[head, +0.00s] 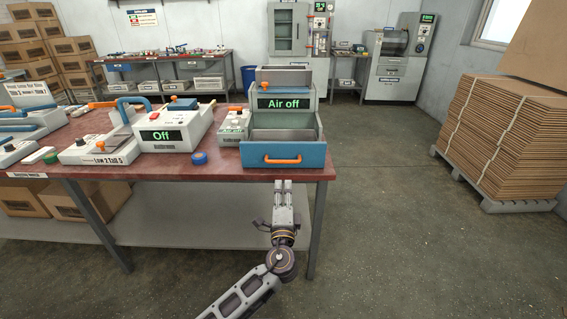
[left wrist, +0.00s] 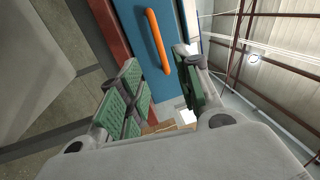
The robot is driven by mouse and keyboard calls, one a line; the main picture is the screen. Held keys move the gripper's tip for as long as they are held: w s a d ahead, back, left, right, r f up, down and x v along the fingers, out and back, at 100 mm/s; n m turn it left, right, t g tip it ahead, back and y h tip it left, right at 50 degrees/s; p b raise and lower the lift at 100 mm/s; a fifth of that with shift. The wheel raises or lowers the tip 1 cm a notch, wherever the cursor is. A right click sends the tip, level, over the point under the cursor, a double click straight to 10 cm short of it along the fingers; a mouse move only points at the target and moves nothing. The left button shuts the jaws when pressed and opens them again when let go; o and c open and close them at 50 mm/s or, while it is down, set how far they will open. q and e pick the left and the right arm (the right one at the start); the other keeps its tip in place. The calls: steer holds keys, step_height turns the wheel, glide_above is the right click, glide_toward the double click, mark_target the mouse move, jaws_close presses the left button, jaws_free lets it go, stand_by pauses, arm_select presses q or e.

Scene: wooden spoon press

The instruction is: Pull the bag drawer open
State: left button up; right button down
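The bag drawer is the blue-fronted box (head: 250,157) with a grey open top, at the right end of the red bench, in front of the "Air off" display. Its orange handle (head: 283,160) runs across the blue front. My left gripper (head: 283,184) is just below and in front of the handle in the head view. In the left wrist view its two green-padded fingers (left wrist: 157,62) are spread and empty. The handle (left wrist: 157,40) and blue front (left wrist: 172,85) show beyond the fingertips, apart from both pads. My right gripper is not in view.
The red bench (head: 215,172) carries the "Off" machine (head: 172,137), a blue tape roll (head: 199,158) and a small control box (head: 233,122) left of the drawer. A bench leg (head: 317,230) stands beside my arm. The floor to the right is clear up to stacked cardboard (head: 500,130).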

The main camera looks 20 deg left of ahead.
mark_target(284, 162)
arm_select(q)
steer(key=shift+b+x, duration=0.3)
steer(key=shift+x, duration=6.5)
steer(key=shift+w+f, duration=0.1)
jaws_close()
